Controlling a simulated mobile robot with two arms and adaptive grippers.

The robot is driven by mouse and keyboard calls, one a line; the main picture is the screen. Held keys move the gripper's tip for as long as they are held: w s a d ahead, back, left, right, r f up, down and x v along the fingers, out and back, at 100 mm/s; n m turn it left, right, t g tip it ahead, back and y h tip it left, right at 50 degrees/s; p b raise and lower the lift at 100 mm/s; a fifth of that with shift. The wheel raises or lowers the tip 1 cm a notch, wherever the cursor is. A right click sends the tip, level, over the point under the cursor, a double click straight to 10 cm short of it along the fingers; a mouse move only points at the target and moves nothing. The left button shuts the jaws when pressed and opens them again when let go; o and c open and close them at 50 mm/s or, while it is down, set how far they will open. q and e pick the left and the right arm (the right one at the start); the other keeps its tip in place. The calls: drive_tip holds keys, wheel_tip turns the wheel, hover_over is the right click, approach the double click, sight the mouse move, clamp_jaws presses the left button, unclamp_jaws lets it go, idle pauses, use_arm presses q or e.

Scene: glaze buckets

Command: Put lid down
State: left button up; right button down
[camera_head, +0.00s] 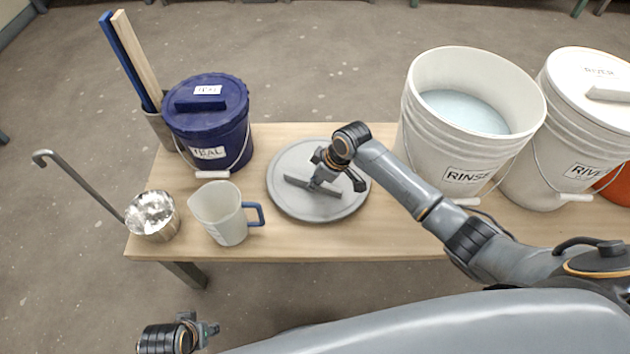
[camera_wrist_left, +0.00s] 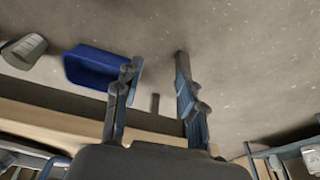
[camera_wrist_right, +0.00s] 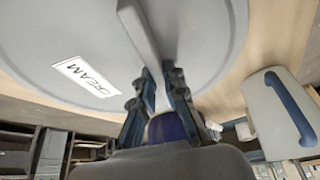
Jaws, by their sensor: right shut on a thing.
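A round grey lid (camera_head: 296,205) with a bar handle lies flat at the middle of the wooden table, or just above it; I cannot tell which. The right wrist view shows the lid (camera_wrist_right: 60,30) close up, with a white CREAM label (camera_wrist_right: 87,77). My right gripper (camera_head: 328,181) is shut on the lid's handle (camera_wrist_right: 140,32), reaching over from the right. My left gripper (camera_head: 190,336) is low at the left, off the table's front edge. In the left wrist view its fingers (camera_wrist_left: 157,90) stand apart with nothing between them.
On the right are an open RINSE bucket (camera_head: 440,140) and a lidded RIVER bucket (camera_head: 560,140). Bare wood (camera_head: 385,220) surrounds the lid.

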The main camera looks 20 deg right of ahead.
drive_tip(key=c, duration=1.4)
unclamp_jaws()
drive_tip(key=shift+r, duration=0.1)
drive_tip(key=shift+d+r, duration=0.1)
drive_tip(key=shift+r, duration=0.15)
use_arm(q)
drive_tip(key=s+f+p, duration=0.3)
drive_tip(key=s+f, duration=0.1)
drive_tip(key=f, duration=0.6)
drive_tip(key=shift+a+f+g, duration=0.25)
drive_tip(key=shift+a+g, duration=0.05)
use_arm(e)
drive_tip(key=v, duration=1.1)
drive_tip(key=shift+r, duration=0.2)
